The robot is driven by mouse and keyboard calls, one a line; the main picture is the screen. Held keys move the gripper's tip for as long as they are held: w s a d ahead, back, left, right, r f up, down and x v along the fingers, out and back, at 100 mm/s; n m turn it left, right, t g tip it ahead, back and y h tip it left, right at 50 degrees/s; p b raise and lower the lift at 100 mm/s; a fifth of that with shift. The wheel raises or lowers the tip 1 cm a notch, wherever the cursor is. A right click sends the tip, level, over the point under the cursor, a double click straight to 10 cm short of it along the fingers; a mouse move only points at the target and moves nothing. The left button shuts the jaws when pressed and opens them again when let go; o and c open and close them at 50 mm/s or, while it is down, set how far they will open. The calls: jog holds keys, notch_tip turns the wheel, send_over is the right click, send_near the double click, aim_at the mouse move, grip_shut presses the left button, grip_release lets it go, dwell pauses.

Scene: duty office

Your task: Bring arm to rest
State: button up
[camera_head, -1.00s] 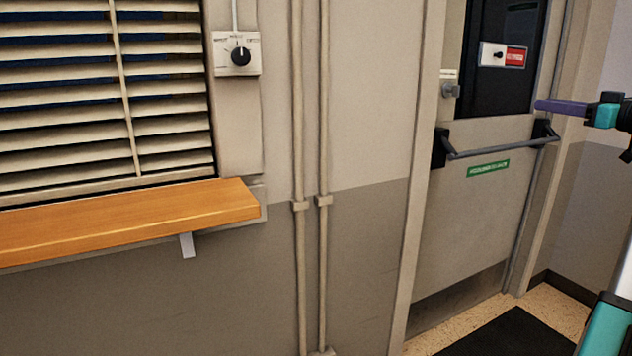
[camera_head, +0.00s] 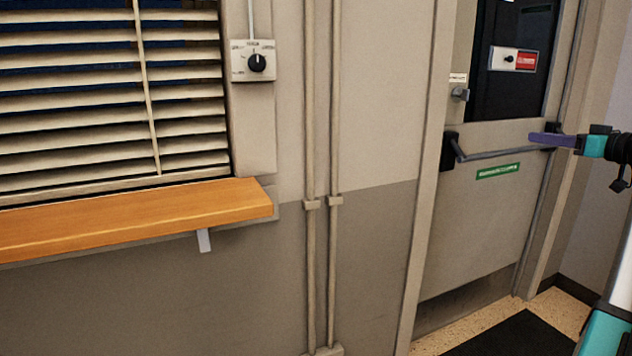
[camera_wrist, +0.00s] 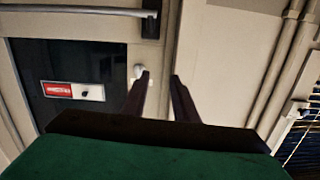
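My gripper (camera_head: 546,139) shows at the right edge of the head view. Its purple fingers point left, in front of the door in the picture, and overlap the end of the push bar. In the wrist view, the two dark fingers of my gripper (camera_wrist: 160,76) stand apart with a clear gap and nothing between them, so it is open and empty. The wrist view is upside down, with the door and a wall beyond the fingers. Part of my arm (camera_head: 608,335) shows at the lower right of the head view.
A grey door (camera_head: 490,215) with a push bar (camera_head: 500,154) and dark window stands behind the gripper. A rotary switch (camera_head: 254,62), shuttered window (camera_head: 80,95) and wooden ledge (camera_head: 130,215) are on the left. A dark mat (camera_head: 515,338) lies on the floor.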

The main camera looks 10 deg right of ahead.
jog(key=w+a+f+m+g+p, duration=0.15)
jog(key=w+a+f, duration=0.25)
jog(key=f, duration=0.5)
jog(key=w+a+f+g+y+p, duration=0.1)
jog(key=w+a+f+g+p, duration=0.15)
jog(key=a+f, duration=0.45)
jog(key=w+a+f+m+g+p, duration=0.15)
jog(key=w+f, duration=0.25)
jog(key=f, duration=0.7)
jog(key=s+a+f+m+g+p, duration=0.1)
jog(key=a+f+g+p, duration=0.1)
jog(key=a+f, duration=0.8)
jog(key=s+a+f+g+p, duration=0.2)
jog(key=a+f+g+p, duration=0.1)
jog(key=a+f, duration=0.8)
jog(key=s+a+f+g+h+p, duration=0.1)
jog(key=s+a+f+g+p, duration=0.45)
jog(key=s+a+f, duration=1.15)
jog(key=s+a+f+n+g+h+p, duration=0.1)
jog(key=s+a+f+g+h+p, duration=0.1)
jog(key=s, duration=1.1)
jog(key=s+a+f+g+h+p, duration=0.2)
jog(key=s+f+g+p, duration=0.1)
jog(key=s, duration=0.9)
jog(key=shift+s+a+f+n+g, duration=0.2)
jog(key=shift+s+f+n+g, duration=0.2)
jog(key=shift+f, duration=0.3)
